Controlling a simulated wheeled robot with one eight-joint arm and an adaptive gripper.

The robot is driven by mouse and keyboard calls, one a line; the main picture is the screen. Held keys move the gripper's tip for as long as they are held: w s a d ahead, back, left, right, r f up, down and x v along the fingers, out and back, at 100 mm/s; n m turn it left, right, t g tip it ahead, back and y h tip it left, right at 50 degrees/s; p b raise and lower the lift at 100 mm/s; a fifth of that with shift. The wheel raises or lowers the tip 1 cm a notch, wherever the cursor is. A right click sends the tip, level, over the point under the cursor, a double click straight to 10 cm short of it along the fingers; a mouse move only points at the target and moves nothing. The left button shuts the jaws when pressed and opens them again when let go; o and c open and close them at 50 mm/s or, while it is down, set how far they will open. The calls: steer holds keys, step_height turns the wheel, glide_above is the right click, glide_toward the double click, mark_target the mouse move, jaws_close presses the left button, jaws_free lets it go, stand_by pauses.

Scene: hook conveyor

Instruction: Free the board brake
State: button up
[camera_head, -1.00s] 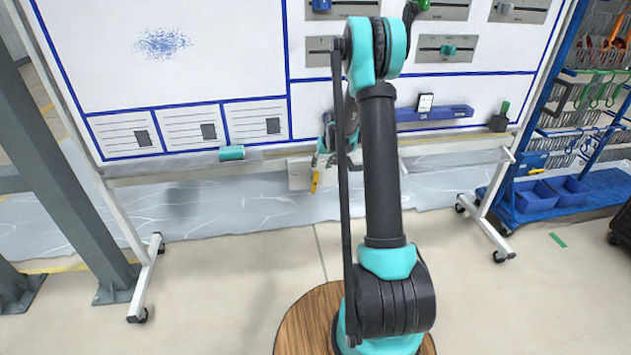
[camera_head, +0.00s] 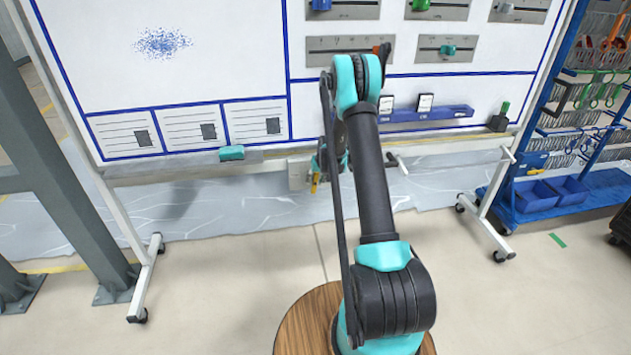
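The whiteboard (camera_head: 219,55) stands on white legs with castors. Below its lower edge is a pale grey plate (camera_head: 297,174). A small yellow piece (camera_head: 315,183) shows just right of this plate, at the tip of my gripper (camera_head: 318,172). I cannot tell whether it is the brake's lever. My gripper is small here and partly covered by my arm, so its fingers and any contact are unclear. A pale bar with a dark end (camera_head: 397,162) sticks out below the board, right of my arm.
A teal eraser (camera_head: 231,153) lies on the board's ledge. A blue holder (camera_head: 433,113) with small cards is at the lower right of the board. A blue rack (camera_head: 602,180) with bins stands at right, a grey steel post (camera_head: 60,160) at left.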

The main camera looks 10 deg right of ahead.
jaws_close()
steer(key=shift+a+h, duration=0.2)
steer(key=shift+h, duration=0.7)
jaws_free()
steer(key=shift+r, duration=0.15)
steer(key=v, duration=1.1)
steer(key=shift+s+r, duration=0.15)
steer(key=shift+r, duration=0.25)
